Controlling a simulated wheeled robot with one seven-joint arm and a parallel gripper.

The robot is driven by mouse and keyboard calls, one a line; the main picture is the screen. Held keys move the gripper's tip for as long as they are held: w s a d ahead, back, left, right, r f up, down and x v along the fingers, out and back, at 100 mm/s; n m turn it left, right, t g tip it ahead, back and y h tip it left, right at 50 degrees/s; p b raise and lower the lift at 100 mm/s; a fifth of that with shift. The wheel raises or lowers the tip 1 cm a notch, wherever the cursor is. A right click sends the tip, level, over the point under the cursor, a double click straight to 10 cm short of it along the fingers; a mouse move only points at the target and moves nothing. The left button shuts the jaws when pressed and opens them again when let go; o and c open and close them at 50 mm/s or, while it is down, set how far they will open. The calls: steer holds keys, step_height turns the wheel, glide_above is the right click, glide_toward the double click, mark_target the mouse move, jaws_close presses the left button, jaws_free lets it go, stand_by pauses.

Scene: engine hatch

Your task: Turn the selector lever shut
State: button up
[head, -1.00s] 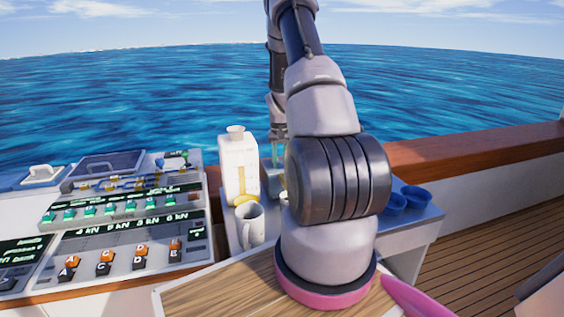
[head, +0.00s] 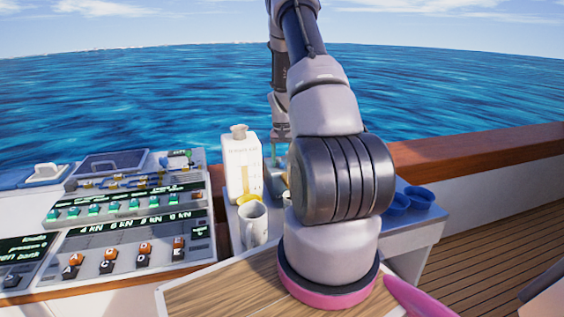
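I cannot make out the selector lever for certain. Small blue and yellow pipe-like fittings (head: 125,181) run across the upper part of the control console at the left, and a small green part (head: 190,157) shows at its top right. My gripper (head: 279,152) hangs behind the white bottle's right side, pointing down, partly hidden by my own arm. Its fingers are too small and covered to show whether they are open or shut. I see nothing held in it.
The white bottle (head: 242,165), a white mug (head: 254,222) and a yellow object (head: 246,198) stand on a grey-blue shelf (head: 424,225). Blue cups (head: 420,196) sit at its right. A wooden board (head: 215,292) lies in front, and a wooden rail (head: 480,148) runs behind.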

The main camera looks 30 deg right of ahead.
mark_target(282, 163)
steer(key=shift+r, duration=0.1)
step_height(282, 163, up, 11)
steer(key=shift+f, duration=0.2)
stand_by(0.5)
